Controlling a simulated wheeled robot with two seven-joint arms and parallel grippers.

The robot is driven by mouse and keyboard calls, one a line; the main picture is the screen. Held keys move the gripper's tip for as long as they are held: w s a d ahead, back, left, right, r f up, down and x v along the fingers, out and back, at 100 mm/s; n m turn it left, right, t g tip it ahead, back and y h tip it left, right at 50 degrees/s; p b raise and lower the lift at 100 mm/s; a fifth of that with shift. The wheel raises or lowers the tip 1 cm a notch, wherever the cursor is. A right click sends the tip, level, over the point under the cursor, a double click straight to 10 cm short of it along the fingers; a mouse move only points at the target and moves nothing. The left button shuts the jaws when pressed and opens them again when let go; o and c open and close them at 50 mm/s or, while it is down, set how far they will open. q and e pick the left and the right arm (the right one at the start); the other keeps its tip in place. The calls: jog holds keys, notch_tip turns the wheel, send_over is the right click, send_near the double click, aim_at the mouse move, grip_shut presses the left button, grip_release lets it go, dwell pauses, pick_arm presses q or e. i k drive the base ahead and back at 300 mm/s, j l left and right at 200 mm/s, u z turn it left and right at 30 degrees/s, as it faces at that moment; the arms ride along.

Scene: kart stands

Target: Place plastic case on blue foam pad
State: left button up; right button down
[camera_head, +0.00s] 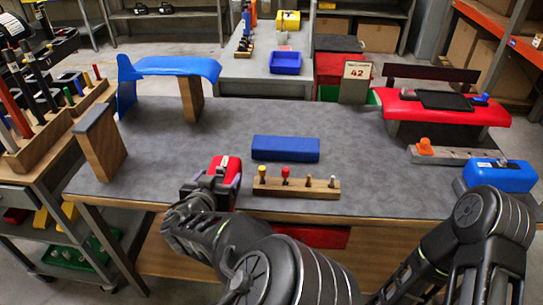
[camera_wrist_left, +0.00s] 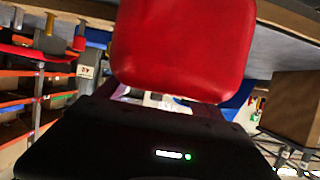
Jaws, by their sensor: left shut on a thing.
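A red plastic case (camera_head: 227,167) is held in my left gripper (camera_head: 212,181) near the front edge of the table. My left gripper is shut on it, and my wrist hides part of it. In the left wrist view the case (camera_wrist_left: 184,45) fills the top middle and hides the fingertips. I cannot tell whether the case touches the table. The blue foam pad (camera_head: 285,149) lies flat on the grey table top, to the right of and beyond the case, with nothing on it. My right arm shows at the lower right, but its gripper is out of view.
A wooden block with several pegs (camera_head: 296,187) stands just in front of the pad. A blue stand (camera_head: 170,67) is at the back left, and a red stand (camera_head: 443,108) at the back right. A blue box (camera_head: 499,175) sits at the right. The table behind the pad is clear.

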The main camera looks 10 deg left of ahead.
aim_at(286, 144)
jog(key=k, duration=0.5)
jog(key=z, duration=2.4)
jog(key=k+j, duration=0.25)
jog(key=k, duration=0.3)
jog(key=k+j, duration=0.25)
jog(key=k, duration=0.25)
jog(key=k+j, duration=0.25)
jog(key=k, duration=0.3)
